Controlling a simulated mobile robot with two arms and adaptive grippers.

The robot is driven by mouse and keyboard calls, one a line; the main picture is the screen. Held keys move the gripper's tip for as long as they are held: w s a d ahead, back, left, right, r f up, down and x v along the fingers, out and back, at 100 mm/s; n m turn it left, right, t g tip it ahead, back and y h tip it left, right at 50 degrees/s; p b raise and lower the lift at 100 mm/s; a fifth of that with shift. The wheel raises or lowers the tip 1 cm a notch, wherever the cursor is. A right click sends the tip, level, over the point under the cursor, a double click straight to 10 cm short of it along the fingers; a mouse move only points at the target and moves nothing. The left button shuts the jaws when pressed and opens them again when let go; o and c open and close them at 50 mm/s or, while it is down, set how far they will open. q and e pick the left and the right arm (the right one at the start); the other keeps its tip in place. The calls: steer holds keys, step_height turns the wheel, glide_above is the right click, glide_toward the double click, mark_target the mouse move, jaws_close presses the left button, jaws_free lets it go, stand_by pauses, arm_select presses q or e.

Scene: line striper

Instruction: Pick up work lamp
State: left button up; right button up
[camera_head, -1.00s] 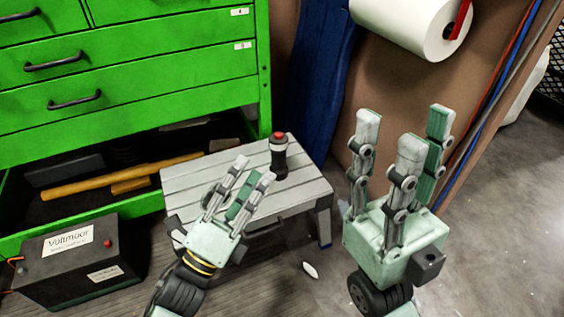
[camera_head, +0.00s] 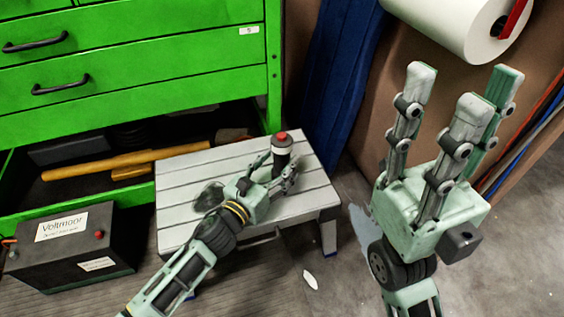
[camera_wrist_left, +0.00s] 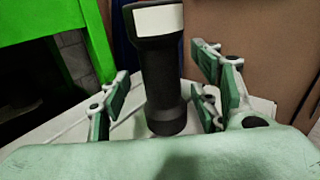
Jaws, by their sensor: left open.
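The work lamp (camera_head: 281,150), a dark cylinder with a pale band and a red top, stands upright on the grey slatted step stool (camera_head: 180,180). My left gripper (camera_head: 277,171) is open at the lamp, with its fingers on either side of it. In the left wrist view the lamp (camera_wrist_left: 162,75) stands between the open fingers, and its top is cut off by the frame. I cannot tell whether any finger touches it. My right gripper (camera_head: 455,100) is raised at the right with its fingers apart and nothing between them.
A green tool cabinet (camera_head: 150,75) with an open lower drawer holding a yellow-handled tool (camera_head: 125,165) stands at the left. A black battery box (camera_head: 75,248) sits on the floor. A paper roll (camera_head: 455,25) hangs at the upper right. A blue cloth (camera_head: 340,70) hangs behind the stool.

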arm_select(q)
steer(key=shift+x, duration=1.1)
jaws_close()
